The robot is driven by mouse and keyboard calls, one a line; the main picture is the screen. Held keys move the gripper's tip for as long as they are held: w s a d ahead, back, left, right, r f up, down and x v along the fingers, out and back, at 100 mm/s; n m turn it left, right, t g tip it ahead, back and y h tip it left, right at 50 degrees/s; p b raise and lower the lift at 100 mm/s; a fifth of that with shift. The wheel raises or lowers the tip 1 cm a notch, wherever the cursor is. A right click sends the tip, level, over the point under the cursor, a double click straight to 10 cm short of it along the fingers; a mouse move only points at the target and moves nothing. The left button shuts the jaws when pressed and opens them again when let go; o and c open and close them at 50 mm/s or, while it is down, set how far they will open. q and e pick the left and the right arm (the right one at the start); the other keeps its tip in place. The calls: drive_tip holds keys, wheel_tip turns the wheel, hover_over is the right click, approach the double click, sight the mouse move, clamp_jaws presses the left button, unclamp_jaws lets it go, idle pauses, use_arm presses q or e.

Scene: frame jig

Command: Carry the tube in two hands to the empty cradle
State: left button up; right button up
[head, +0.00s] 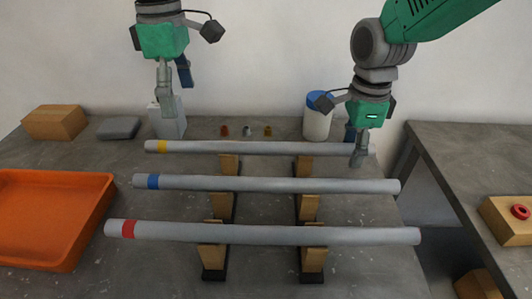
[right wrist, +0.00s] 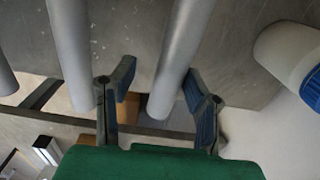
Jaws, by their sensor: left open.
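Three long grey tubes lie across paired wooden cradles: a yellow-banded tube (head: 270,147) at the back, a blue-banded tube (head: 270,184) in the middle, a red-banded tube (head: 270,234) in front. Every cradle pair I see, such as the front one (head: 313,260), has a tube on it. My left gripper (head: 177,95) is open and empty, above the yellow-banded tube's left end. My right gripper (head: 355,148) is at that tube's right end. In the right wrist view its fingers (right wrist: 159,66) are open, one on each side of the tube (right wrist: 182,50); contact is unclear.
An orange tray (head: 95,225) is at the left. A wooden block (head: 55,122), grey pad (head: 118,128), grey box (head: 175,122) and blue-lidded canister (head: 317,122) stand behind. A second table (head: 450,150) at right holds a block with a red ring (head: 520,211).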

drive_tip(key=shift+d, duration=0.35)
drive_tip(key=o, duration=0.8)
drive_tip(key=shift+a, duration=0.95)
drive_tip(key=shift+d+r, duration=0.45)
drive_tip(key=shift+d, duration=0.05)
drive_tip(key=r, duration=0.5)
drive_tip(key=shift+w+d, duration=0.1)
drive_tip(key=shift+d, duration=0.15)
wheel_tip(320, 180, up, 6)
drive_tip(key=shift+a, duration=0.3)
